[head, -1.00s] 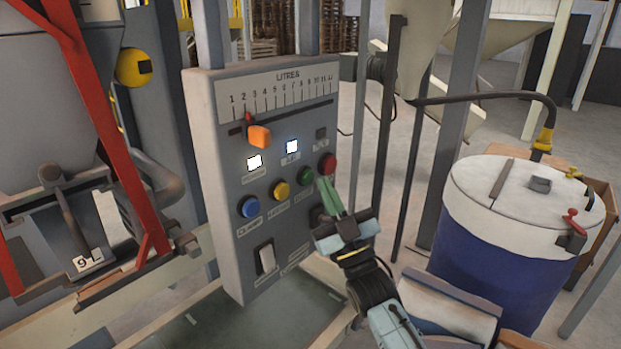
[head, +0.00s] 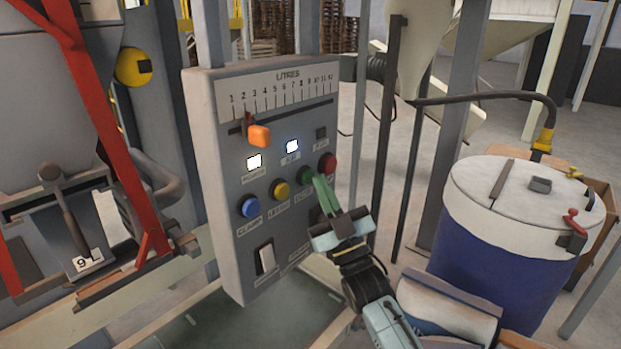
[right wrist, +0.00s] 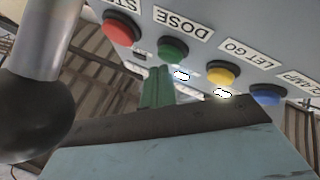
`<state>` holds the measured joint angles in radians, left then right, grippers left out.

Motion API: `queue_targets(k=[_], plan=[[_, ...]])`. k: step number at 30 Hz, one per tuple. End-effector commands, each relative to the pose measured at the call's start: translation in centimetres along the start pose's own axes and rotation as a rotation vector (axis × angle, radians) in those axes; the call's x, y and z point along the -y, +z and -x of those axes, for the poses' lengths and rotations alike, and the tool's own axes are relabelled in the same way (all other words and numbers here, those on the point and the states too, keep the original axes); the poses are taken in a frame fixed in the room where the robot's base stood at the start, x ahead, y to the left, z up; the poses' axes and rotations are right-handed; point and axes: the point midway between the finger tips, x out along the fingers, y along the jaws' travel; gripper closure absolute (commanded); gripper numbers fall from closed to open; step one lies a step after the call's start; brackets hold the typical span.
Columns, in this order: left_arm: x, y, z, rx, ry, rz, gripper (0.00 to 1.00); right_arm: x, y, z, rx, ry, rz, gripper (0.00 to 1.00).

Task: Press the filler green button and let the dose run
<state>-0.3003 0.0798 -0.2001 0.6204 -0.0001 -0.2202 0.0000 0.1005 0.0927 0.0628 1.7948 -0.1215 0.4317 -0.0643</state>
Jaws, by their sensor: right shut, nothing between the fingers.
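The filler's control panel (head: 222,200) stands upright in the middle of the head view. Its green button (head: 304,175), labelled DOSE, sits between the yellow and red buttons; it also shows in the right wrist view (right wrist: 172,47). My right gripper (head: 318,180) is shut and empty, its green fingers pointing at the panel. In the right wrist view the fingertips (right wrist: 159,72) are very close to the green button's edge. I cannot tell whether they touch it. My left gripper is not in view.
The panel has a red button (head: 327,163), a yellow button (head: 280,190), a blue button (head: 249,207) and an orange slider (head: 259,135) near 2. Two lamps glow; a third (head: 321,133) is dark. A blue drum (head: 500,245) stands at right. Red bars (head: 105,130) stand at left.

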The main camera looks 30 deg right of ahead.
Motion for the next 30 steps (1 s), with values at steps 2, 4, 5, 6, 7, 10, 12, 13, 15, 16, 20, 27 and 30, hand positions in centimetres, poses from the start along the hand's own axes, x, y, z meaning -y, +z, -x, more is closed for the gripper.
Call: queue_targets(k=[2,4,5,6,7,10,12,13,15,16,20,27,30], plan=[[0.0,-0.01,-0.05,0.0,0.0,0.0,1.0,0.07,0.06,-0.07,0.0,0.0,0.0,1.0],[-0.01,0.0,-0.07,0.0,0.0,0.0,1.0,0.11,0.11,-0.12,0.0,0.0,0.0,1.0],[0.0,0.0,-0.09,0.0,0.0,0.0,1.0,0.13,0.13,-0.15,0.0,0.0,0.0,1.0],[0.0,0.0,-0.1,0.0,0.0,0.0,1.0,0.16,0.15,-0.18,0.0,0.0,0.0,1.0],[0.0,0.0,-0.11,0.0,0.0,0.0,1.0,0.18,0.17,-0.2,0.0,0.0,0.0,1.0],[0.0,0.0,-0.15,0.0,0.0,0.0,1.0,0.24,0.23,-0.28,0.0,0.0,0.0,1.0],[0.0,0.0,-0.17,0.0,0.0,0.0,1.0,0.28,0.27,-0.35,0.0,0.0,0.0,1.0],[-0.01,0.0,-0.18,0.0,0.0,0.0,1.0,0.3,0.28,-0.37,0.0,0.0,0.0,1.0],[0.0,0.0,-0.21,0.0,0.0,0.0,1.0,0.34,0.33,-0.44,0.0,0.0,0.0,1.0],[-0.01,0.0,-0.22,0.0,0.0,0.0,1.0,0.36,0.34,-0.47,0.0,0.0,0.0,1.0],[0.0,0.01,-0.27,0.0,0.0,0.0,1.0,0.44,0.42,-0.59,0.0,0.0,0.0,1.0],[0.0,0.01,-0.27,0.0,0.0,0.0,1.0,0.49,0.47,-0.67,0.0,0.0,0.0,1.0],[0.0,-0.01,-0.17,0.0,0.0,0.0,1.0,0.39,0.37,-0.54,0.001,0.0,0.0,1.0]])
